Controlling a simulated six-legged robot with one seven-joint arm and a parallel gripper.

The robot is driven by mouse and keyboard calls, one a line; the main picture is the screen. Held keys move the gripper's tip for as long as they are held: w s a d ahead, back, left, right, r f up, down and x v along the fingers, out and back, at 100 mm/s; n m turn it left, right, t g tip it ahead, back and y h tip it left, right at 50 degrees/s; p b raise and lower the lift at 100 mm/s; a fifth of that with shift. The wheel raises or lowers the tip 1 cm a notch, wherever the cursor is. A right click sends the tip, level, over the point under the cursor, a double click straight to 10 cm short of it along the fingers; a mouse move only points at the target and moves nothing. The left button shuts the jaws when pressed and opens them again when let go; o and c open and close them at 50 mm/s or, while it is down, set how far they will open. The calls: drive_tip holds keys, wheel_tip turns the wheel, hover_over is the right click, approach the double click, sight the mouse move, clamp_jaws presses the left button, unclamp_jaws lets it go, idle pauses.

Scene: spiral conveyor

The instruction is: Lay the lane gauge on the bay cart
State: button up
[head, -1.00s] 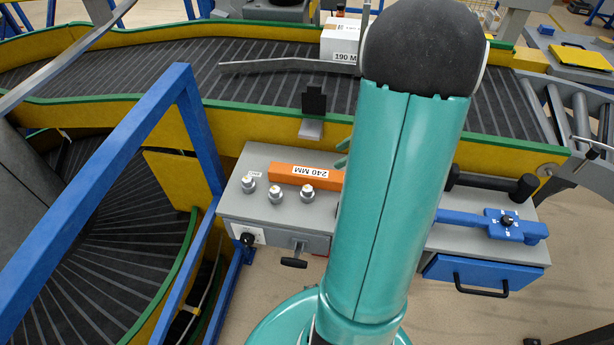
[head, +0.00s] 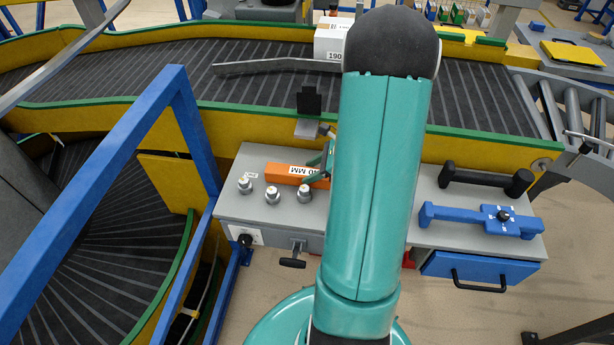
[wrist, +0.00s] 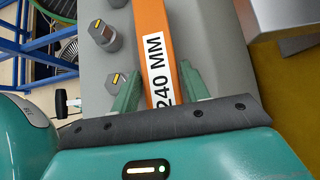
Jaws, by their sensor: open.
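The orange bar marked 240 MM (head: 290,171), which looks like the lane gauge, lies on the grey control cabinet (head: 235,208). My gripper (head: 318,170) is at the bar's right end, partly hidden by my arm. In the wrist view, the open green fingers of my gripper (wrist: 159,78) stand on either side of the orange bar (wrist: 152,25), with a gap at least on the left. A grey-and-blue cart (head: 548,36) with a yellow plate on it stands at the far top right; I cannot tell if it is the bay cart.
Several knobs (head: 273,195) stand just in front of the bar. A black handle bar (head: 480,178) and a blue tool with a dial (head: 470,218) lie on the cabinet's right part. The conveyor (head: 240,90) runs behind, carrying a white box (head: 331,42). A blue frame (head: 130,140) rises at left.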

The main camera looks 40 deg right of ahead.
drive_tip(key=shift+x, duration=1.15)
drive_tip(key=c, duration=0.8)
drive_tip(key=shift+o, duration=0.2)
drive_tip(key=shift+r, duration=0.1)
